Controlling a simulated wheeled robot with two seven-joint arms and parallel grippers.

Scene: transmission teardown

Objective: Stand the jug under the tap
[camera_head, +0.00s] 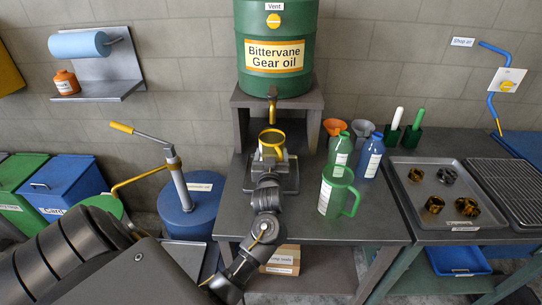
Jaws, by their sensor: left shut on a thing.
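A yellow-rimmed jug (272,137) is upright at the middle of the bench, directly below the brass tap (272,103) of the green gear oil barrel (277,28). My left gripper (272,158) is shut on the near side of this jug, and my gripper and wrist hide its lower part. A grey drip tray (290,183) shows around and below the gripper. I cannot tell whether the jug's base touches the tray. A larger green jug (338,192) with a white label stands to the right on the bench. My right gripper is not in view.
Blue (369,156) and green (342,149) bottles with funnels stand behind the green jug. A metal tray (437,213) with several gears is at the right, beside a wire rack (510,185). A blue drum (192,207) with a hand pump stands left of the bench.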

